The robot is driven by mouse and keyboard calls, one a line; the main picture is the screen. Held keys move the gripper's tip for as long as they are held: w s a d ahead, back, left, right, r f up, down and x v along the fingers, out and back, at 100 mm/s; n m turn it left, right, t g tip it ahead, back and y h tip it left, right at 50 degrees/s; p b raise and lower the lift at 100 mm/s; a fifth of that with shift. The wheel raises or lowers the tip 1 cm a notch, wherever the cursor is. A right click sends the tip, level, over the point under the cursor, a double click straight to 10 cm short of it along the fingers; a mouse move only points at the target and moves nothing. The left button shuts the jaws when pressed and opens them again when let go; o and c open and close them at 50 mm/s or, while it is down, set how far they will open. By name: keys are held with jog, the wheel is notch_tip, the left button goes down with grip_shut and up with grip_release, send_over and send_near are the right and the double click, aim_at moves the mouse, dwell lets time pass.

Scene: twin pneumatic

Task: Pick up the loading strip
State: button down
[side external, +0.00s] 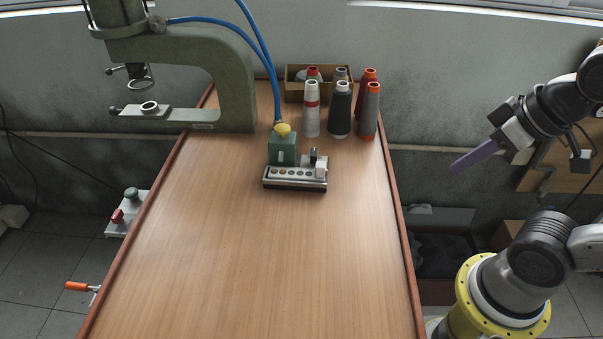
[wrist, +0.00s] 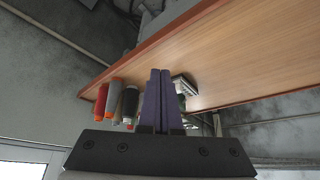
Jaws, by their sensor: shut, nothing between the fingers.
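What looks like the loading strip is a pale metal strip (side external: 290,173) with a row of round holes, on a dark-edged base at the far middle of the wooden table. A green block (side external: 283,149) with a yellow knob stands at its back left, and a small dark and white piece at its right end. My gripper (side external: 456,167), with purple fingers, is off the table's right side, well away from the strip. In the wrist view its fingers (wrist: 160,72) are together and empty. They partly hide the strip assembly (wrist: 186,86) there.
Several thread cones (side external: 340,108) and a cardboard box (side external: 294,93) stand behind the strip. A green press (side external: 236,85) stands at the back left, and blue hoses (side external: 262,55) come down to the green block. The table's front (side external: 255,270) is clear. The right table edge (side external: 401,220) is raised.

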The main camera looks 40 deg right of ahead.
jog(key=c, duration=0.6)
grip_release()
